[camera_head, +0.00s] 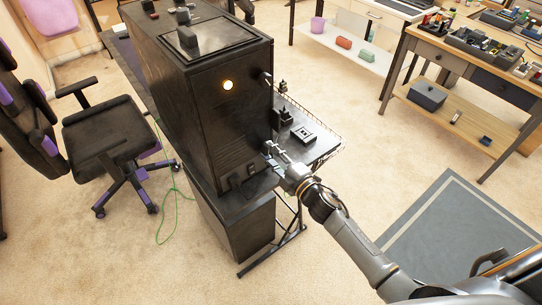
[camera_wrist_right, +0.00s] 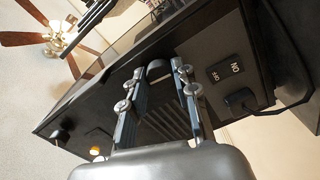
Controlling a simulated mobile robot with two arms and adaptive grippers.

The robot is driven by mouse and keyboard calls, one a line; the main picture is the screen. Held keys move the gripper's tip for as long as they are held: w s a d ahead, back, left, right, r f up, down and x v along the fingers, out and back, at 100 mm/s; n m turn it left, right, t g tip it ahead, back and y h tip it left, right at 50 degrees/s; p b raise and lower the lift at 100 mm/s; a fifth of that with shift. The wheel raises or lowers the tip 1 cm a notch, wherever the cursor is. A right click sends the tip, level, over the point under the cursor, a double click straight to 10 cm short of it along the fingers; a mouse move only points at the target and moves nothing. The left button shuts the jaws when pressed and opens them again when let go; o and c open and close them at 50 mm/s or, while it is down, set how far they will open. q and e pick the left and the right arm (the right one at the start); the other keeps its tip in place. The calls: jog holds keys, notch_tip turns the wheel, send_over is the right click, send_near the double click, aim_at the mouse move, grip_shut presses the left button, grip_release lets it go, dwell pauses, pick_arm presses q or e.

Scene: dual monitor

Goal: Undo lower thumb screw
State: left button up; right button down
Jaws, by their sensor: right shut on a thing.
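A tall black computer case (camera_head: 215,125) stands on a dark desk. My right gripper (camera_head: 270,149) reaches to the lower right edge of its panel. In the right wrist view, the gripper (camera_wrist_right: 158,70) has its two fingers on either side of a dark rounded knob (camera_wrist_right: 157,67), which looks like the lower thumb screw, and is shut on it. In the head view the lower screw is hidden by the fingers. An upper thumb screw (camera_head: 267,77) sticks out higher on the same edge. My left gripper is not in view.
A lit round button (camera_head: 228,85) glows on the panel. An ON/OFF switch (camera_wrist_right: 227,71) and a plug with cable (camera_wrist_right: 240,99) sit beside the gripper. A black chair (camera_head: 112,140) stands left; a workbench (camera_head: 470,75) is at the right.

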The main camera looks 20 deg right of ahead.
jog(key=n+b, duration=0.1)
jog(key=n, duration=0.2)
jog(key=shift+f+n, duration=0.1)
jog(key=shift+n, duration=0.3)
jog(key=shift+n+b, duration=0.75)
jog(key=shift+n, duration=1.05)
jog(key=c, duration=1)
grip_release()
jog(key=shift+s+d, duration=0.1)
jog(key=shift+s, duration=0.25)
jog(key=v, duration=1.1)
jog(key=shift+s, duration=0.2)
